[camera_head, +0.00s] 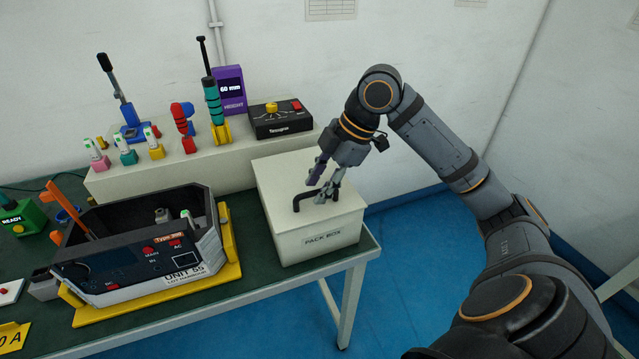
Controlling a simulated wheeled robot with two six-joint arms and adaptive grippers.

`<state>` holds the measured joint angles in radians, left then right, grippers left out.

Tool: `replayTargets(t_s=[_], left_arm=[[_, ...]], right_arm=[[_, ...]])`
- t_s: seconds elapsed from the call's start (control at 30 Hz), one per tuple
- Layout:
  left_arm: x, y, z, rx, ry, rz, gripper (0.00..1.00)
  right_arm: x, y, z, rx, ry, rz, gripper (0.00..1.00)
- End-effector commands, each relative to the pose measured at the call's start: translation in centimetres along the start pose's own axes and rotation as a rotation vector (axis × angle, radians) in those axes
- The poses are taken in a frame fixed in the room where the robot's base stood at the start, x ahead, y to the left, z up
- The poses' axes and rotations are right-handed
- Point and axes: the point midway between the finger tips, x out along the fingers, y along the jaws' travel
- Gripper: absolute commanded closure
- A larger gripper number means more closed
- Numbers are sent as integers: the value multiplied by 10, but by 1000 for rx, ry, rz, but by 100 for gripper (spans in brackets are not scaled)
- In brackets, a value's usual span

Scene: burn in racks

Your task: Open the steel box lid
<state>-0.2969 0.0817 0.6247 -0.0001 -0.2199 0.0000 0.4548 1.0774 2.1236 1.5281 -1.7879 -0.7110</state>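A pale box (308,242) marked "PACK BOX" stands at the right end of the green-topped table. Its flat lid (281,180) lies closed on top and carries a black bar handle (303,199). My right gripper (317,190) is just over the lid at the handle, pointing down. Its two fingers look spread apart, one on the far left side of the handle and one on the near right side. They partly cover the handle, and I cannot tell whether they touch it. My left gripper is not in view.
Left of the box, an open black case (100,285) marked "UNIT 55" sits on a yellow base (232,249). Behind, a pale shelf (202,166) holds several coloured tools and a black control box (281,122). The table's right edge is close to the box; blue floor lies beyond.

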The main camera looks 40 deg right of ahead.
Motion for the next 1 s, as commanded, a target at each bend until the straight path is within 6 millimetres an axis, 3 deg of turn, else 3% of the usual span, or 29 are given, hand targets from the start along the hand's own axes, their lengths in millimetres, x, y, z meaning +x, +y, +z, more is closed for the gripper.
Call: replayTargets(t_s=[0.27, 0.53, 1.0], left_arm=[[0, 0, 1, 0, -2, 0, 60], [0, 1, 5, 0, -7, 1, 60], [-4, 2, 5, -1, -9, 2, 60]], right_arm=[[2, 0, 0, 0, -1, 1, 66], [1, 0, 0, 0, -1, 1, 100], [-2, 1, -1, 0, -1, 1, 100]])
